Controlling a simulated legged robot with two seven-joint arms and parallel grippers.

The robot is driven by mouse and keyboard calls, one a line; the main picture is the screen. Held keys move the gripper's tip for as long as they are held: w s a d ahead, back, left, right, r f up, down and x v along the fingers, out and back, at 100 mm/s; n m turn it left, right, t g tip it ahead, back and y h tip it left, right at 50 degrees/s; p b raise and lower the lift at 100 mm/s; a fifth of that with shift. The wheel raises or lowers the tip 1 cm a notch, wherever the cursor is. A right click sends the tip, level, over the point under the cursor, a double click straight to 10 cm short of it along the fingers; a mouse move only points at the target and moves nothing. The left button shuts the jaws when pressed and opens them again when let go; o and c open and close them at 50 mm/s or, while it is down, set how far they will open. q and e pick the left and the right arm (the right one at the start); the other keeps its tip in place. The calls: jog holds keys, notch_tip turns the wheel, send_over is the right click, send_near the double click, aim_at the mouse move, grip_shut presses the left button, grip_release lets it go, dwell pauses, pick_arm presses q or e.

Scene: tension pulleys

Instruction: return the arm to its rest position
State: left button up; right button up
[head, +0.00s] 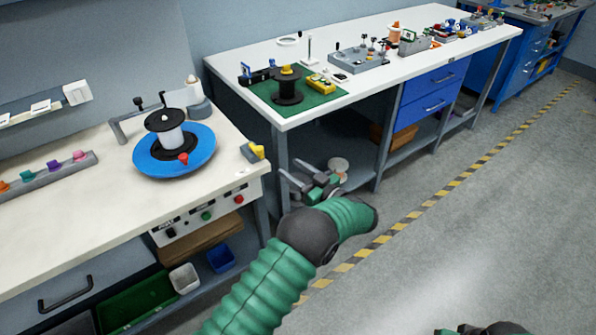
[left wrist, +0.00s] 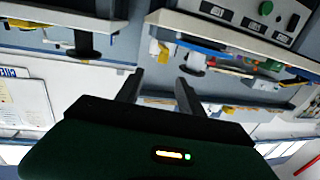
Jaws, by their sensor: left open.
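My left arm (head: 262,285), with green ribbed sleeves and a dark joint, reaches up from the bottom of the head view. My left gripper (head: 290,183) is in front of the gap between the two workbenches, below their tops and clear of them. In the left wrist view its two dark fingers (left wrist: 160,90) stand apart with nothing between them. A green and dark part of my own body (head: 485,328) shows at the bottom edge; my right gripper is not seen.
The near workbench (head: 70,220) carries a blue disc (head: 150,163) with a white spool (head: 166,130). The far workbench (head: 330,113) carries a green mat (head: 268,97) with a black spool (head: 287,88). Grey floor (head: 480,220) with a yellow-black stripe (head: 430,201) lies open at right.

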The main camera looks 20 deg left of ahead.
pick_arm(q)
jog(key=w+r+m+t+h+p, duration=0.2)
jog(key=w+r+m+t+h, duration=0.1)
jog(key=w+r+t+h, duration=0.15)
jog(key=s+d+r+m+t+h+p, duration=0.1)
jog(key=s+d+r+m+h+p, duration=0.2)
jog(key=d+m+h, duration=0.5)
jog(key=s+f+m+g+h+p, duration=0.1)
jog(key=s+g, duration=0.4)
jog(key=s, duration=1.1)
jog(key=s+a+f+m+g+h+p, duration=0.1)
jog(key=s+f+g+h+p, duration=0.1)
jog(key=s, duration=1.4)
notch_tip(320, 180, down, 4)
jog(key=g+h, duration=0.1)
jog(key=g, duration=0.1)
jog(key=shift+s+r+m+g, duration=0.25)
jog(key=shift+s+m+g, duration=0.05)
jog(key=shift+g, duration=0.05)
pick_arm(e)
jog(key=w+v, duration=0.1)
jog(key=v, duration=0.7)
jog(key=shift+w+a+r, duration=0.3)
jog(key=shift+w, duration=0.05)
pick_arm(q)
jog(key=shift+a, duration=0.4)
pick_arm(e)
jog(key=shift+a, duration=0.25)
